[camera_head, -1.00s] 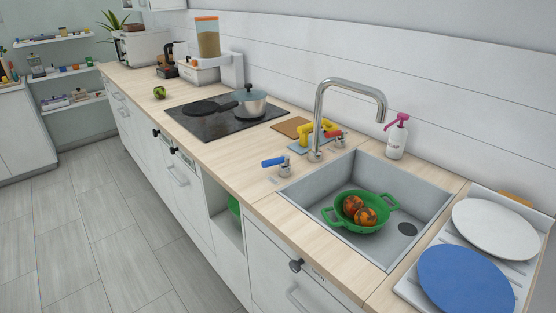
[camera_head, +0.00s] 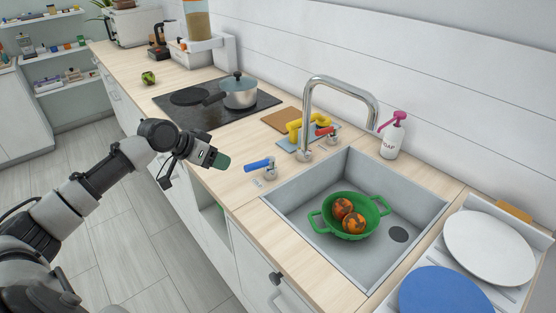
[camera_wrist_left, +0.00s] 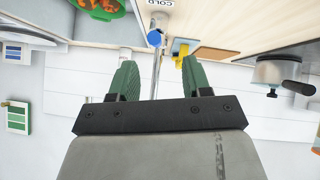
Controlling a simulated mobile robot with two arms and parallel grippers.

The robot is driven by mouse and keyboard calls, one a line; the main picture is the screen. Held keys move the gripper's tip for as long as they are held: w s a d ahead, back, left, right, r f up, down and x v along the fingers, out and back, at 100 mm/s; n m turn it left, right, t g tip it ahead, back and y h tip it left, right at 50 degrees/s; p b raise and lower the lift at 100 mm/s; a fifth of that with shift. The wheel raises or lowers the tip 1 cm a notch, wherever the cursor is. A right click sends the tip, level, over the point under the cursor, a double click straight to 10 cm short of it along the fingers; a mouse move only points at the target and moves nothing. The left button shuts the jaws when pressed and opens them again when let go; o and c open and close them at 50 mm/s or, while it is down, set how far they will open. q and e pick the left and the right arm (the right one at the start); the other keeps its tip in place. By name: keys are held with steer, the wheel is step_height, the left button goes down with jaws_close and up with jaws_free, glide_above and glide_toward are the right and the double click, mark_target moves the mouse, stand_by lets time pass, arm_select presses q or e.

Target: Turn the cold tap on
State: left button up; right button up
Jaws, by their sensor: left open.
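The cold tap with its blue lever (camera_head: 259,166) stands at the near left corner of the sink, left of the chrome spout (camera_head: 309,115). The blue lever points left in the head view. My left gripper (camera_head: 221,162) is left of the blue lever, apart from it and above the counter's front edge. In the left wrist view, the open green fingers (camera_wrist_left: 157,78) have nothing gripped between them. The blue lever (camera_wrist_left: 155,38) shows beyond them, by a "COLD" label (camera_wrist_left: 160,3). The red-levered tap (camera_head: 326,132) is on the spout's other side. My right gripper is not in view.
A green colander (camera_head: 372,217) with two orange-and-dark round items sits in the sink (camera_head: 412,201). A soap bottle (camera_head: 391,140) stands behind it. Plates (camera_head: 490,246) are on the right. A pot (camera_head: 239,93) is on the hob.

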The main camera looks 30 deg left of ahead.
mark_target(247, 168)
arm_select(q)
steer(key=x, duration=0.3)
steer(key=p+x, duration=0.1)
steer(key=x, duration=0.2)
steer(key=d+p+x, duration=0.1)
steer(key=x, duration=0.3)
steer(key=shift+w+r, duration=0.1)
steer(key=shift+r, duration=0.15)
jaws_close()
